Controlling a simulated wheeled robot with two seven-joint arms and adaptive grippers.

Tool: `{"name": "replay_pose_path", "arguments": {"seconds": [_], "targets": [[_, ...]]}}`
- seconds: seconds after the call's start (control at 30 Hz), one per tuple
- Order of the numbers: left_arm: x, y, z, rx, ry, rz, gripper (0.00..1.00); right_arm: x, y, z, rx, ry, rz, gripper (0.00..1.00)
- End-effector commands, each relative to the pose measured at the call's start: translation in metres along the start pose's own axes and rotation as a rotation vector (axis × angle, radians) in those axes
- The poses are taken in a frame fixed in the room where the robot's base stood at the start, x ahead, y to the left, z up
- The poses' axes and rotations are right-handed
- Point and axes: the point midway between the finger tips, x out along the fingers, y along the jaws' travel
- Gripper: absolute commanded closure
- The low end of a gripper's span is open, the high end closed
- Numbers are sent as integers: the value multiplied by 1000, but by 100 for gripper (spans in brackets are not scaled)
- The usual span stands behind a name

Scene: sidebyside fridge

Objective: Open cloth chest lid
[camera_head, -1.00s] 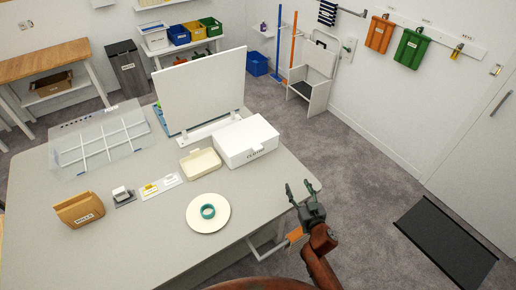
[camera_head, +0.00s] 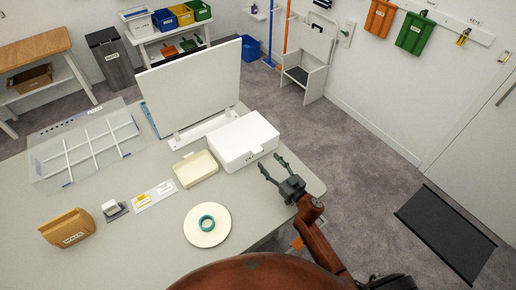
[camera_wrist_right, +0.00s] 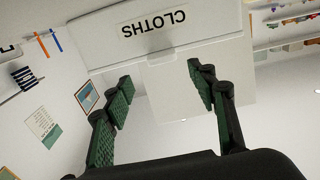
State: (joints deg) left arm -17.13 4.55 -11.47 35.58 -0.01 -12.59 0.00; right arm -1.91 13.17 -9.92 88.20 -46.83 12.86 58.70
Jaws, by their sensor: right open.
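The cloth chest (camera_head: 245,140) is a white box standing at the right part of the table, with its lid closed. In the right wrist view the chest (camera_wrist_right: 105,45) fills the upper middle, with its "CLOTHS" label (camera_wrist_right: 155,24) upside down and a small tab below it. My right gripper (camera_head: 270,162) is open and empty, just in front of and to the right of the chest. In the wrist view its two fingers (camera_wrist_right: 160,78) are spread either side of the tab, seemingly apart from the chest. My left gripper is not in view.
On the table (camera_head: 110,245) are a cream tray (camera_head: 196,169), a white plate (camera_head: 222,228) with a teal ring (camera_head: 207,222), a brown bin (camera_head: 67,229) and a clear divided box (camera_head: 90,155). A large white raised panel (camera_head: 192,85) stands behind the chest.

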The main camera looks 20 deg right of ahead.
Motion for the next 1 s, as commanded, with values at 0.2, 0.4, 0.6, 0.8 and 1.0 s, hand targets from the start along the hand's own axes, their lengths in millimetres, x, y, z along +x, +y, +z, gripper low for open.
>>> {"name": "replay_pose_path", "arguments": {"seconds": [0.2,0.4,0.6,0.8,1.0], "targets": [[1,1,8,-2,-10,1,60,33,-4,-2,2,4,-8,48],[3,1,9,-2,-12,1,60,63,-4,-1,1,2,-7,48],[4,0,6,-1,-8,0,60,76,-3,0,1,1,-4,48],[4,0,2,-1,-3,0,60,77,-2,-1,1,1,-3,48],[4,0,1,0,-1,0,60,77,-2,-1,1,1,-3,56]]}}
